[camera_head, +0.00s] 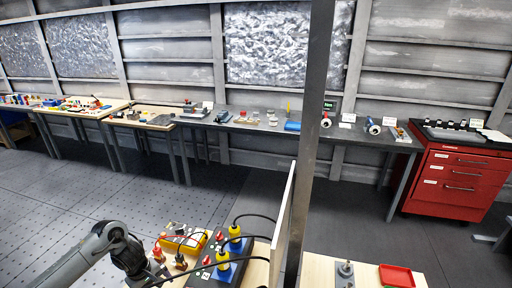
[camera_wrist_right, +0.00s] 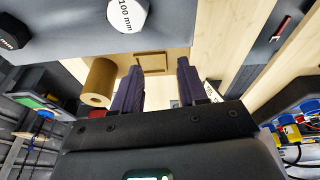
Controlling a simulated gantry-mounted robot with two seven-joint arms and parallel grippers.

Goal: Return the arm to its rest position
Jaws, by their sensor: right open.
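My right gripper (camera_wrist_right: 159,70) shows in the right wrist view with its two dark fingers apart and nothing between them. A light wooden surface lies beyond the fingers. My right arm does not show in the head view. My left arm comes in from the lower left of the head view, and its dark wrist end (camera_head: 128,258) is beside the board with yellow and blue boxes. The left fingers cannot be made out.
A tan cylinder (camera_wrist_right: 99,82) is close left of the right fingers. A white piece marked 100 mm (camera_wrist_right: 127,14) lies above. In the head view, a yellow box (camera_head: 184,241) with cables stands near the left wrist. A red tray (camera_head: 397,276) is at lower right, past a grey post (camera_head: 314,150).

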